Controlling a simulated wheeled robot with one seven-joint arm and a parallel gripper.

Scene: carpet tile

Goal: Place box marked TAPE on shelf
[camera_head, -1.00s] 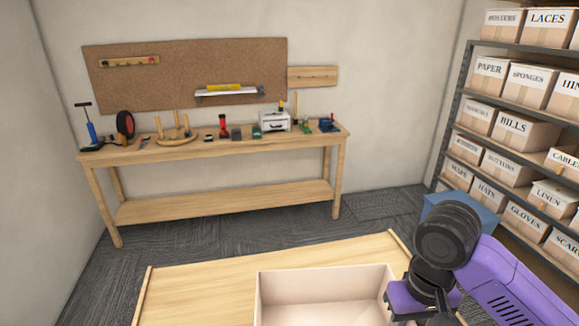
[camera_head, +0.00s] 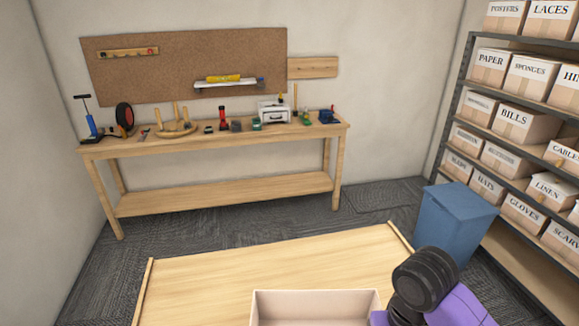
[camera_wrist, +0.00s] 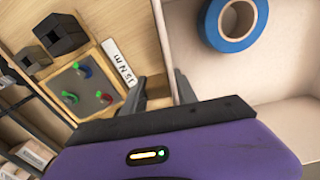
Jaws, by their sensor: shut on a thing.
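An open-topped pale box (camera_head: 315,294) is at the bottom of the head view, in front of the light wooden surface. In the wrist view the box (camera_wrist: 278,100) holds a roll of blue tape (camera_wrist: 232,22). No TAPE marking shows on the visible parts. My gripper (camera_wrist: 165,90) is shut on the box's side wall, one finger on each side of it. The fingers are hidden in the head view, where only my arm shows. The shelf unit (camera_head: 461,73) stands at the right with labelled cartons on several levels.
A blue bin (camera_head: 455,225) stands in front of the shelf's lower left part. The wooden surface (camera_head: 270,270) is bare beyond the box. A workbench (camera_head: 215,150) with tools stands at the back wall.

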